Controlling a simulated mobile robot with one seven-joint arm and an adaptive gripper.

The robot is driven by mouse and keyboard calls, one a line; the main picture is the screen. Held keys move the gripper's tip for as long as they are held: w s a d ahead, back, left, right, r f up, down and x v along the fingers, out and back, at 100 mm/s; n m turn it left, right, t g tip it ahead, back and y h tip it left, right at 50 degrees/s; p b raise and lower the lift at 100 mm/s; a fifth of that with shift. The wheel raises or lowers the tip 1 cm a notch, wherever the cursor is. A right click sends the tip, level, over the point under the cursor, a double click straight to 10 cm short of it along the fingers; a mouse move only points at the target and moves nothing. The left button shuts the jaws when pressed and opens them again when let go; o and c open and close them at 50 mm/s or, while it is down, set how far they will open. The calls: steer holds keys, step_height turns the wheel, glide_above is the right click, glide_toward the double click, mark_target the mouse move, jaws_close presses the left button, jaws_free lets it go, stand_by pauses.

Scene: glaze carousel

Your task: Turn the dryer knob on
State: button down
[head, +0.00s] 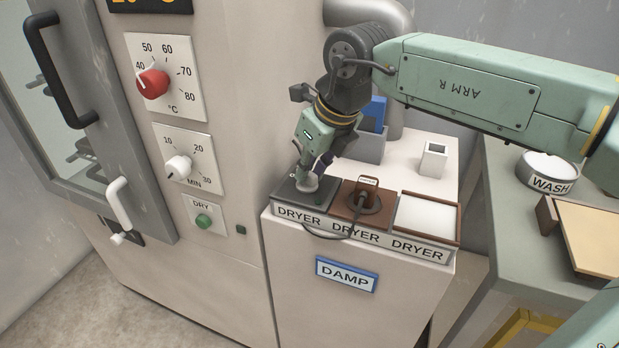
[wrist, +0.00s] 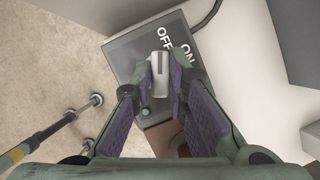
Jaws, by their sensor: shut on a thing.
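The dryer knob (wrist: 159,74) is a pale grey bar on a dark grey plate (wrist: 128,48) marked OFF and ON. In the wrist view its upper end lies near the OFF mark; I cannot tell its exact setting. My gripper (wrist: 160,84) is shut on it, one purple-padded finger on each side. In the head view my gripper (head: 314,174) points down at the leftmost DRYER station on the cabinet top. The knob (head: 307,184) shows there only in part, under my fingers, on the dark plate (head: 290,195).
A brown DRYER station (head: 343,207) with a plug and cable sits to the right, then a white-topped one (head: 428,216). A blue DAMP sign (head: 347,274) is on the cabinet front. The oven panel has a red dial (head: 153,82), a white dial (head: 178,168) and a green button (head: 203,221).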

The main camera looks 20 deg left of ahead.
steer(key=m+b, duration=0.1)
steer(key=m+t+b, duration=0.1)
steer(key=m+b, duration=0.1)
steer(key=shift+s+f+m+h, duration=0.1)
steer(key=shift+f+m+h, duration=0.1)
steer(key=shift+m+h, duration=0.15)
steer(key=shift+a+r+m+t+h+b, duration=0.1)
steer(key=shift+m+t+h+b, duration=0.3)
steer(key=shift+m, duration=0.5)
steer(key=shift+r+m+t+h+b, duration=0.15)
steer(key=shift+m+b, duration=0.35)
steer(key=shift+m, duration=0.35)
steer(key=c, duration=1.6)
jaws_free()
steer(key=v, duration=1.2)
